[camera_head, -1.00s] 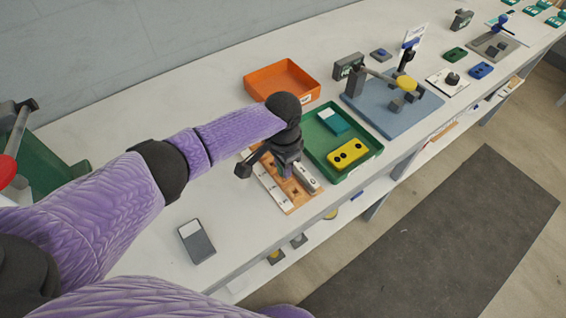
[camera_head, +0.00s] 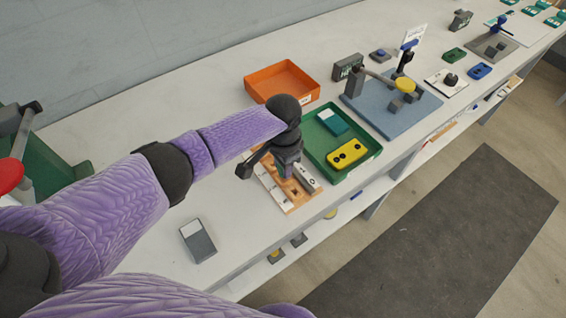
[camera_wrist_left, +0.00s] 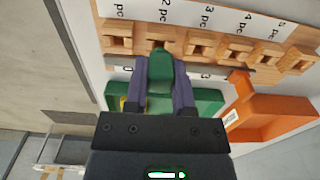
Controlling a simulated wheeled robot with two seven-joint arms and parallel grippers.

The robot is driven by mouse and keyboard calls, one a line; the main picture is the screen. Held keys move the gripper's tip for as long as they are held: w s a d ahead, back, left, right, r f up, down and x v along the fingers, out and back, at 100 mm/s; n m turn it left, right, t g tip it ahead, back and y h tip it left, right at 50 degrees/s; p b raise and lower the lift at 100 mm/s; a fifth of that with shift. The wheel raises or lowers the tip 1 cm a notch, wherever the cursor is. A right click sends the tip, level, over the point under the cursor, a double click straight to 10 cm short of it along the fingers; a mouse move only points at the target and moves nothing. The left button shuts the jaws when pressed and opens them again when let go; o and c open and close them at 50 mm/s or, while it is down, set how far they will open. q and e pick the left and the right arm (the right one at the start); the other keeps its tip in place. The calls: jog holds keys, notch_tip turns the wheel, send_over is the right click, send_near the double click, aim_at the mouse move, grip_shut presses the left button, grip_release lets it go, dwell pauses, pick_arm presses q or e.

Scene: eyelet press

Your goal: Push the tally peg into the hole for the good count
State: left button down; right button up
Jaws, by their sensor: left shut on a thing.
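The wooden tally board (camera_head: 297,205) lies near the table's front edge, with a row of holes and white printed labels. It also shows across the top of the left wrist view (camera_wrist_left: 118,45). My left gripper (camera_head: 287,171) points down over the board. In the left wrist view the left gripper (camera_wrist_left: 160,85) is shut on a green tally peg (camera_wrist_left: 161,72). The peg's far end is at the row of wooden holes, near the second one from the left. I cannot tell whether it is in a hole. My right gripper is not in view.
A green tray (camera_head: 371,158) with a yellow part (camera_head: 348,154) and a teal box (camera_head: 333,121) stands right beside the board. An orange tray (camera_head: 262,92) is behind. A grey device (camera_head: 197,241) lies front left. The blue-based press (camera_head: 375,113) is further right.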

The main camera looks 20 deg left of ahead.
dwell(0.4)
pick_arm(q)
jog(key=shift+f, duration=0.1)
jog(key=shift+f+b, duration=0.4)
jog(key=shift+f, duration=0.4)
jog(key=shift+c, duration=1.9)
grip_release()
jog(key=shift+r, duration=0.1)
notch_tip(320, 180, up, 5)
jog(key=p, duration=0.5)
